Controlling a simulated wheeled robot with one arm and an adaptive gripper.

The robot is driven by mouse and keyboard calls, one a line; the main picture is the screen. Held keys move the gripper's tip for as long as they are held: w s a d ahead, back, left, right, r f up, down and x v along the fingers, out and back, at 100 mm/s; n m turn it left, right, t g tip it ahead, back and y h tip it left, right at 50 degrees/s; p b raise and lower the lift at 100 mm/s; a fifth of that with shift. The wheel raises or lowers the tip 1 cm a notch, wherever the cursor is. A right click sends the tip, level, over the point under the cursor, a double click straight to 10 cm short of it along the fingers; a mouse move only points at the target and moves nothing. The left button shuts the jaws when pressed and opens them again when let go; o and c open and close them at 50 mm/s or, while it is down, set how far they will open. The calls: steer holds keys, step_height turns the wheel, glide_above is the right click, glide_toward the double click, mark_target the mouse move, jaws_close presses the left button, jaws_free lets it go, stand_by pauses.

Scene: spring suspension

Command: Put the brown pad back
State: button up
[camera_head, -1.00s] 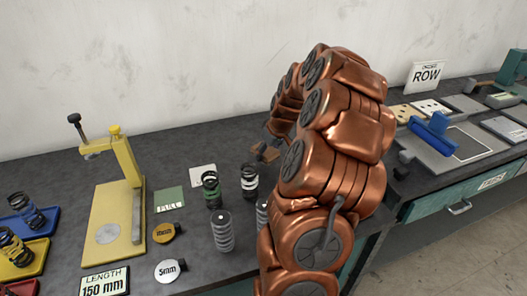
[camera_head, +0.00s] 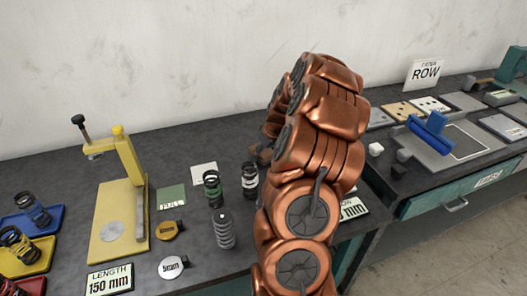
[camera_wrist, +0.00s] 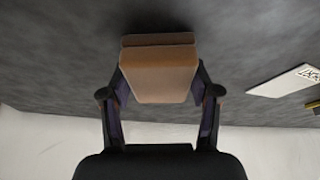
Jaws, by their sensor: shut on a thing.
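The brown pad (camera_wrist: 158,75) shows large in the wrist view, a tan block between the two fingers of my gripper (camera_wrist: 159,88). The gripper is shut on it, one finger against each side. A second brown edge (camera_wrist: 158,40) shows just beyond the block; I cannot tell whether it is a separate piece. The dark bench surface lies behind it, and I cannot tell whether the pad touches it. In the head view my copper arm hides most of the gripper and pad, near the back of the bench beside the dark spring (camera_head: 250,180).
A yellow press (camera_head: 130,165) stands farther left. A white card (camera_wrist: 283,80) lies beside the gripper.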

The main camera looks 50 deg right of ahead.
steer(key=shift+f, duration=0.25)
steer(key=o, duration=1.2)
steer(key=shift+r, duration=0.1)
steer(key=shift+r, duration=0.25)
steer(key=b+v, duration=0.3)
steer(key=v, duration=0.8)
steer(key=shift+s+r+b, duration=0.2)
steer(key=shift+r+b, duration=0.1)
steer(key=shift+r, duration=0.05)
